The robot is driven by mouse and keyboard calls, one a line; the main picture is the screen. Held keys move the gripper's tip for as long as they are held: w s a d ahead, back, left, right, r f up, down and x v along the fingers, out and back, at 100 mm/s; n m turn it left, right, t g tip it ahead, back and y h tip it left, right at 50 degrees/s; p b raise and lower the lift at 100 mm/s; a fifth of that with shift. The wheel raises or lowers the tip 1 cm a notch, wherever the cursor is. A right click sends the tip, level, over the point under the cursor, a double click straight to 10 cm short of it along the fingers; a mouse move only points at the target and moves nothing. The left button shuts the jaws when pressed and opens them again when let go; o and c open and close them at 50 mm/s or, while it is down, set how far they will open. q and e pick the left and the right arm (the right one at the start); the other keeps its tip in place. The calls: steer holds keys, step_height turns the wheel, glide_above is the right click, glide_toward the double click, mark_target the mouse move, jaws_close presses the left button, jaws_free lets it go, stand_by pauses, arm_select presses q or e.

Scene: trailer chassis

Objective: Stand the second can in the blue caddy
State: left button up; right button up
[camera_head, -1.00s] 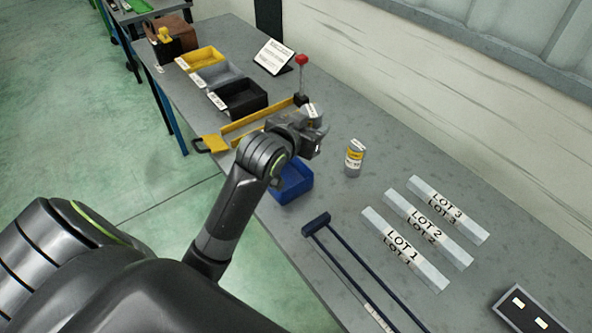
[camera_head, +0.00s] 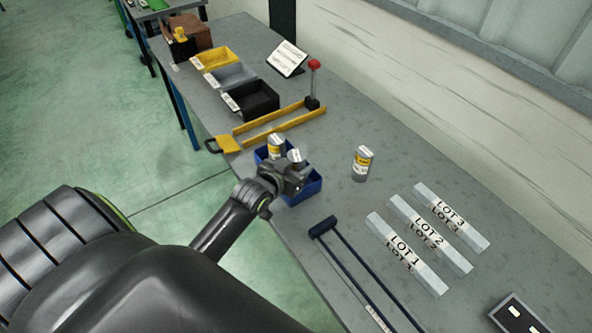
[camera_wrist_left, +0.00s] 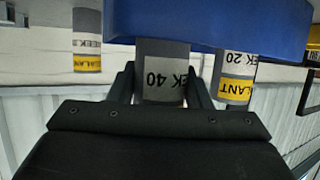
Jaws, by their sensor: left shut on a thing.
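The blue caddy (camera_head: 311,190) sits at the table's near edge. One grey can with a yellow band (camera_head: 275,147) stands in its far part; it shows in the left wrist view (camera_wrist_left: 236,80), marked 20. My left gripper (camera_head: 292,170) is at the caddy, shut on a second grey can (camera_head: 296,156). In the left wrist view this held can (camera_wrist_left: 162,75), marked 40, is between the fingers, its lower part hidden by the caddy wall (camera_wrist_left: 210,22). I cannot tell whether it touches the caddy floor. A third can (camera_head: 362,163) stands on the table to the right. My right gripper is not in view.
A yellow frame (camera_head: 270,133) and a post with a red knob (camera_head: 314,85) lie beyond the caddy. Yellow, grey and black bins (camera_head: 258,101) stand farther back. LOT blocks (camera_head: 407,255) and a dark blue long-handled tool (camera_head: 345,270) are to the right.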

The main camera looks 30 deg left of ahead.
arm_select(q)
steer(key=shift+f, duration=1)
steer(key=shift+f, duration=0.1)
steer(key=o, duration=1.1)
steer(key=shift+f, duration=0.1)
steer(key=shift+o, duration=0.2)
steer(key=shift+r, duration=0.25)
steer(key=shift+s, duration=0.25)
steer(key=b+v, duration=0.1)
steer(key=v, duration=1)
steer(key=shift+s+r, duration=0.2)
